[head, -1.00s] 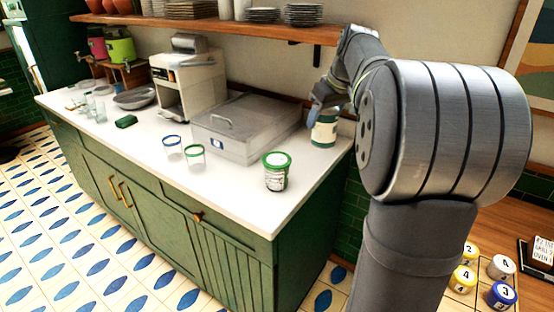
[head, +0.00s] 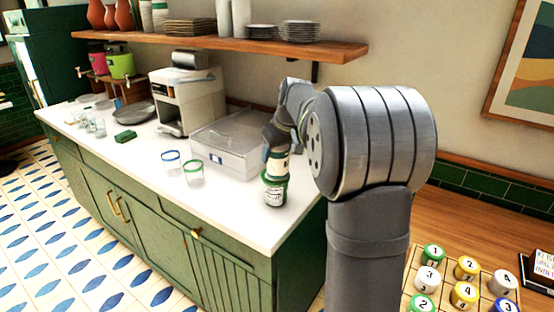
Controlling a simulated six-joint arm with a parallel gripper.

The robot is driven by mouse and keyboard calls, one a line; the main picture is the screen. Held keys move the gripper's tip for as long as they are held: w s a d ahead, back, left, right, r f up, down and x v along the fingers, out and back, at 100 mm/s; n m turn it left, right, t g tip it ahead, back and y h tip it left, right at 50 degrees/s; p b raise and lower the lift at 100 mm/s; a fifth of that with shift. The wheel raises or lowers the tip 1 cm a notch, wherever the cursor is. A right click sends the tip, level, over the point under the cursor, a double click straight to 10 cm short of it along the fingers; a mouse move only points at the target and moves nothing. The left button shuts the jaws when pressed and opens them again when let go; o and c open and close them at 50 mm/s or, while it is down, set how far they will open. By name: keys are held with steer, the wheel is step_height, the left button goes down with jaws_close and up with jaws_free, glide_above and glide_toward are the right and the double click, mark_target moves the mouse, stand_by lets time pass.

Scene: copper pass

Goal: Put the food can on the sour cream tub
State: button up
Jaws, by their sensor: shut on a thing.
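The food can (head: 277,164), cream with a teal band, is upright in my gripper (head: 276,152). My gripper is shut on it from above, and its fingers hide the can's upper part. The sour cream tub (head: 275,192), with a green lid and a pale printed label, stands upright on the white counter near its front right. In the head view the can is right above the tub's lid and covers part of it. I cannot tell whether the can touches the lid or hangs just over it.
A wooden shelf (head: 230,38) runs above. The counter in front of the tub is clear.

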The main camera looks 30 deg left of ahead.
steer(key=shift+f, duration=1.2)
steer(key=shift+f, duration=0.1)
steer(key=o, duration=1.3)
steer(key=shift+f, duration=0.1)
steer(key=v, duration=1.2)
